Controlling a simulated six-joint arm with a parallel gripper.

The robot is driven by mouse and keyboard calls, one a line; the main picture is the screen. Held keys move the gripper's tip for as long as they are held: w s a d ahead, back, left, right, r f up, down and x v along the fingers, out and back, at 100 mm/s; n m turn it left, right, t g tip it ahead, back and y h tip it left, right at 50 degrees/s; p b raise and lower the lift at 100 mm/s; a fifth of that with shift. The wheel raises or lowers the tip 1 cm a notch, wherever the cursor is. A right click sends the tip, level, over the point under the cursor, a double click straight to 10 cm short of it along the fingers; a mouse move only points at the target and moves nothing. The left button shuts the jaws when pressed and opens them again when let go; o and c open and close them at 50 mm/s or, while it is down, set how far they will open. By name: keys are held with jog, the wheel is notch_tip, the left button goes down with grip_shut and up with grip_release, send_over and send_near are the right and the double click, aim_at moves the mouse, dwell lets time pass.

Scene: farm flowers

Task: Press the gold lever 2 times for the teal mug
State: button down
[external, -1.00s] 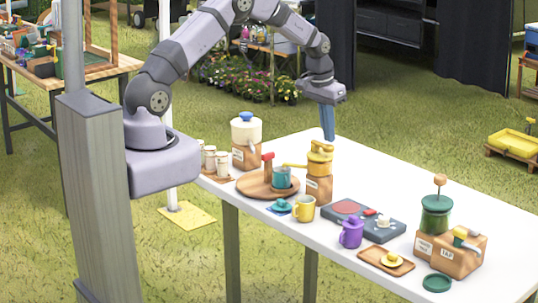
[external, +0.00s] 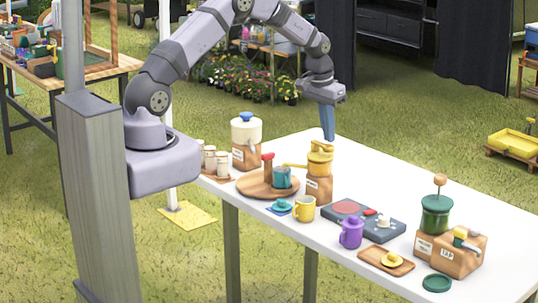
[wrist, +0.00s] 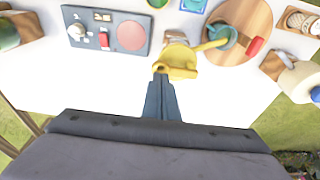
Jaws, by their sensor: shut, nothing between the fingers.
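The gold dispenser with its lever (external: 320,147) sits on a wooden block (external: 319,188), with a yellow spout reaching left. The gold lever also shows in the wrist view (wrist: 178,64). The teal mug (external: 282,178) stands upright on the round wooden turntable (external: 253,188), by the spout's end. It shows in the wrist view too (wrist: 225,33), partly covered by the spout. My gripper (external: 328,138) points down, shut and empty, with its tips right at the gold top. In the wrist view its tips (wrist: 160,77) meet the lever's near edge; contact is unclear.
A yellow mug (external: 304,208), a purple mug (external: 351,233) and a dark hotplate (external: 362,218) stand in front and to the right. A red-knobbed handle (external: 268,160) rises from the turntable. A cream canister (external: 246,131) stands behind it.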

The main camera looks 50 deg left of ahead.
jog(key=shift+f, duration=0.3)
jog(key=shift+f+b, duration=0.75)
jog(key=shift+f, duration=0.15)
jog(key=shift+r, duration=0.2)
jog(key=shift+r+p, duration=0.85)
jog(key=shift+r, duration=0.15)
jog(key=shift+r, duration=0.1)
dwell(1.6)
notch_tip(320, 180, up, 6)
jog(key=p, duration=0.4)
jog(key=shift+w, duration=0.1)
dwell(0.5)
